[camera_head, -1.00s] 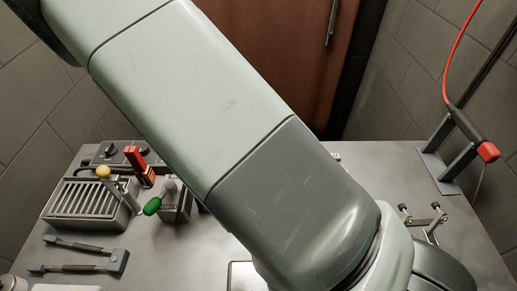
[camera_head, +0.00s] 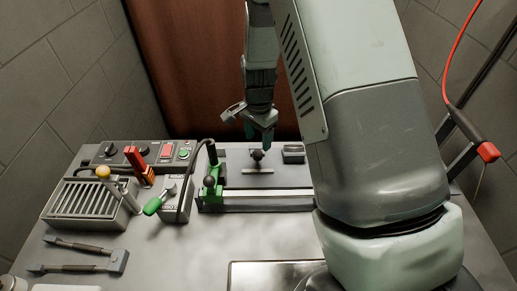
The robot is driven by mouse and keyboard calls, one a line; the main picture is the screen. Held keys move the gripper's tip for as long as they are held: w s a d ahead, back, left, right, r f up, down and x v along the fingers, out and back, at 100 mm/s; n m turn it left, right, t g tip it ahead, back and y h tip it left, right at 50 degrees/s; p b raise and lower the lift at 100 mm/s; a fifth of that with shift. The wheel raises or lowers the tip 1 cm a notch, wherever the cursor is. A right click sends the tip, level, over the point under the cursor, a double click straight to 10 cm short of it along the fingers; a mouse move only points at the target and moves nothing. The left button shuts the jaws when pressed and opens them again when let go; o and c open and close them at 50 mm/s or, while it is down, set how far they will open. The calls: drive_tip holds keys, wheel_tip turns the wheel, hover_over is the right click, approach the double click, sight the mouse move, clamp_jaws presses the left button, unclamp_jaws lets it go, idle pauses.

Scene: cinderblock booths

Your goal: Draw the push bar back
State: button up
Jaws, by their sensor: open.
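My gripper (camera_head: 259,133) points down at the back of the bench, with its jaws apart and nothing seen between them. Just below it in the picture is a small black knob (camera_head: 257,155). I cannot tell which of these pieces is the push bar. My arm hides the rail's right end.
A grilled box (camera_head: 85,203), a red lever (camera_head: 138,160), a green-tipped lever (camera_head: 153,206) and a button panel (camera_head: 168,151) crowd the left. A dark cable loops beside the green handle. A red-tipped torch (camera_head: 487,151) rests at right.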

sight(258, 152)
drive_tip(key=shift+f, duration=2.8)
clamp_jaws()
